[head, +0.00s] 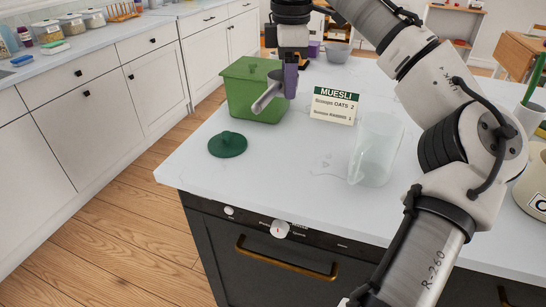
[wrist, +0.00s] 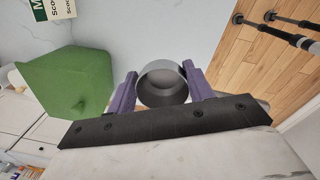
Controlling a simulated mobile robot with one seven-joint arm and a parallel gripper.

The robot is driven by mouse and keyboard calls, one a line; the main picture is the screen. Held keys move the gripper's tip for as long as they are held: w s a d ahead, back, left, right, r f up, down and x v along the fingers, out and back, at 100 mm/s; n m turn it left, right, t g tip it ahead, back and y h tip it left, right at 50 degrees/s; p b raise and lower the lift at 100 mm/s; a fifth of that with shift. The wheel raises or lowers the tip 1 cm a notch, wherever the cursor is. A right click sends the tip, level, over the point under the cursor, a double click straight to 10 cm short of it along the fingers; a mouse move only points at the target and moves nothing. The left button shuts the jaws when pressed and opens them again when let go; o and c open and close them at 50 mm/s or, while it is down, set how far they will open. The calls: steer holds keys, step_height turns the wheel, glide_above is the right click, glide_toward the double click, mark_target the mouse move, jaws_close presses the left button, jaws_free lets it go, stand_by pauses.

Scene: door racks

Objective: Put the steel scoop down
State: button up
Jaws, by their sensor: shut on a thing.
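The steel scoop (head: 267,98) is a grey metal cup held between the purple fingers of my gripper (head: 290,82). In the head view it hangs tilted in front of the green bin, above the counter. In the wrist view the scoop's round mouth (wrist: 163,84) shows between the two fingertips (wrist: 162,92), which are shut on it. The white countertop (head: 290,170) lies below.
The green bin (head: 240,105) stands just behind the scoop; a dark green round lid (head: 227,145) lies in front. A MUESLI card (head: 334,106) and a clear jug (head: 378,150) stand to the right. Bare counter lies between lid and jug, with small faint bits on it.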

mark_target(286, 162)
step_height(286, 162, down, 18)
steer(key=shift+r+b, duration=0.1)
steer(key=shift+b, duration=0.5)
steer(key=o, duration=1)
step_height(286, 162, up, 12)
steer(key=shift+s+p, duration=0.3)
steer(key=shift+s, duration=0.05)
steer(key=shift+d, duration=0.1)
